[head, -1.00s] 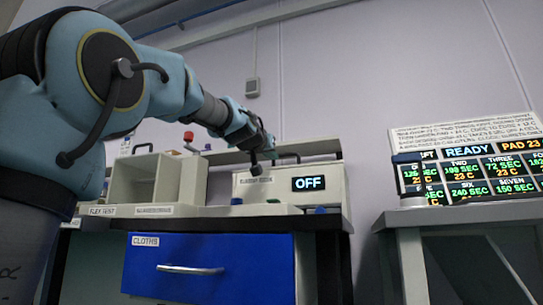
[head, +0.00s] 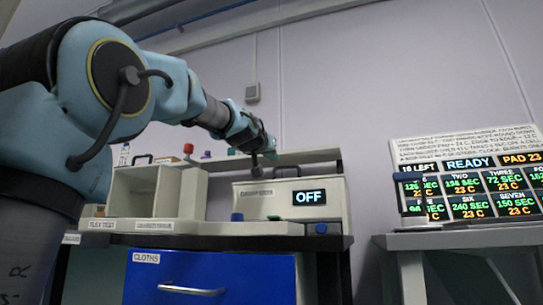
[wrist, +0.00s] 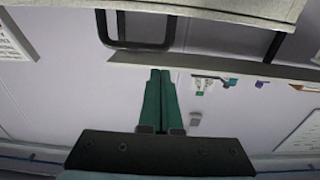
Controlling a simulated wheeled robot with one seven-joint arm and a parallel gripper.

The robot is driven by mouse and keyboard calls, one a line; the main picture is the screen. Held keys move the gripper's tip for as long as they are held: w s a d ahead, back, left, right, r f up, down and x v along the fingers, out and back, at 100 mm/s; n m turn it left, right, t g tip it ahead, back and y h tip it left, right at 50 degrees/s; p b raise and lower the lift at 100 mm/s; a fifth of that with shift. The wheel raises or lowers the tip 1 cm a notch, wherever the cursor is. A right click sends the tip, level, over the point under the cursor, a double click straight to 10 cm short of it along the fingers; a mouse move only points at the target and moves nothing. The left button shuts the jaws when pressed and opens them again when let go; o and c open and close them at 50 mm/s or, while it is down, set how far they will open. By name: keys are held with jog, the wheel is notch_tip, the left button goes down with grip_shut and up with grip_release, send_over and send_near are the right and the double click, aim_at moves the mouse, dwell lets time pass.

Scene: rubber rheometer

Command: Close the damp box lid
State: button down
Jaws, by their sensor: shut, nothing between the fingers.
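My gripper (head: 256,171) is at the end of the arm, just in front of or above a pale box (head: 330,212) with an "OFF" display. In the wrist view its green fingers (wrist: 160,72) are together and empty. That view shows a dark handle (wrist: 136,45) on a pale panel (wrist: 220,10), beyond and beside the fingertips, apart from them. In the head view a dark handle (head: 286,167) stands on top of the pale box. The box's label is too small to read, so I cannot tell whether it is the damp box or how its lid stands.
A pale open-fronted box (head: 117,198) stands left on the bench, above a blue drawer (head: 215,270) marked "CLOTHS". A blue-topped item (head: 237,217) stands before the pale box. A timer board (head: 465,185) stands on a grey table (head: 440,241) at right.

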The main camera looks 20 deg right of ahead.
jog(key=s+a+f+b, duration=0.5)
jog(key=s+f+b, duration=0.1)
dwell(0.3)
